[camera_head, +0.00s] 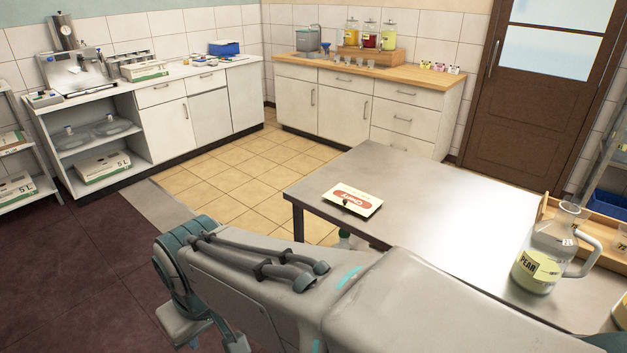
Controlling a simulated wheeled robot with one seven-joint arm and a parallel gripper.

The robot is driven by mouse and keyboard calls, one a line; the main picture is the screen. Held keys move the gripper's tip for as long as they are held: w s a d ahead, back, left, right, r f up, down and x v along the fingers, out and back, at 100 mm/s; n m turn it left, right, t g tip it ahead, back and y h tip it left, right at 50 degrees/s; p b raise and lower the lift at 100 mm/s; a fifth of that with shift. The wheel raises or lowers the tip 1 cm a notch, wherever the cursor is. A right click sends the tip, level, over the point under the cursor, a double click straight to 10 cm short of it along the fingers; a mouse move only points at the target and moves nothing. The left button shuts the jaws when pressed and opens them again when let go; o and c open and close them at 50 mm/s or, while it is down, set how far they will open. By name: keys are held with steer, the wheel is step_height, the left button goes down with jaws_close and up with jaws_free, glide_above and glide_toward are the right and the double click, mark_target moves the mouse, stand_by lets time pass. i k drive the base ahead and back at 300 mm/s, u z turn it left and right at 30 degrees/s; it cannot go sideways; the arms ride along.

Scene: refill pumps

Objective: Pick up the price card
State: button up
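The label reads something like "Cherry", turned away from me, and a small dark spot shows on the card's near side. I take it for the price card. My arm crosses the foreground in front of the table, and its outer end hangs down at the lower left, apart from the card. My gripper's fingers do not show.
A glass jug labelled "PEAR" (541,262) stands on the table's right side, beside a wooden tray (549,204). Drink dispensers (369,36) and small cards (439,68) stand on the wooden counter (400,72) behind. Tiled floor (235,180) is clear left of the table.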

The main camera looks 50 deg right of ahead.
mark_target(353, 197)
steer(key=z, duration=0.65)
steer(key=i, duration=1.1)
steer(key=z, duration=1.75)
steer(key=i, duration=0.5)
steer(key=z, duration=0.4)
